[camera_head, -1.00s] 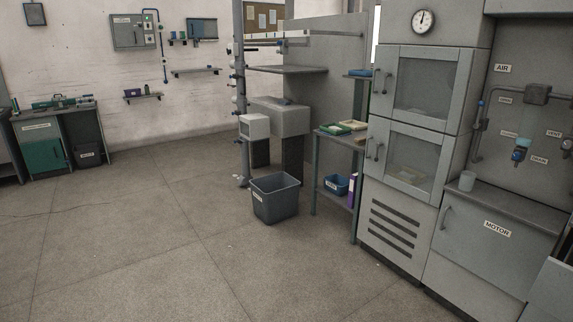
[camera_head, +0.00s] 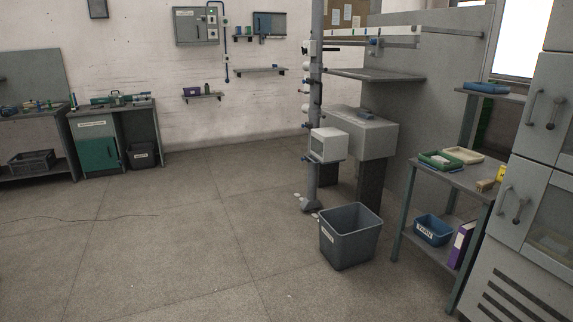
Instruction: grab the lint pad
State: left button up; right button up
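I cannot make out a lint pad for certain in the head view. A small side table (camera_head: 455,174) at the right holds a green tray (camera_head: 440,160), a cream tray (camera_head: 463,155) and a small yellow item (camera_head: 487,185). What lies in the trays is too small to tell. The winder frame (camera_head: 316,110) stands left of this table, with a grey box-shaped unit (camera_head: 372,135) on it. Neither of my grippers shows in this view.
A grey bin (camera_head: 350,237) stands on the floor before the winder. A grey cabinet (camera_head: 530,200) fills the right edge. A workbench (camera_head: 30,135) and a green-doored bench (camera_head: 97,148) stand at the back left. The floor at the left and middle is clear.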

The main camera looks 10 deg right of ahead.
aim_at(438, 159)
jog(key=i+j, duration=0.1)
jog(key=i, duration=0.95)
jog(key=i+j, duration=0.1)
jog(key=i, duration=0.95)
jog(key=l+z, duration=0.05)
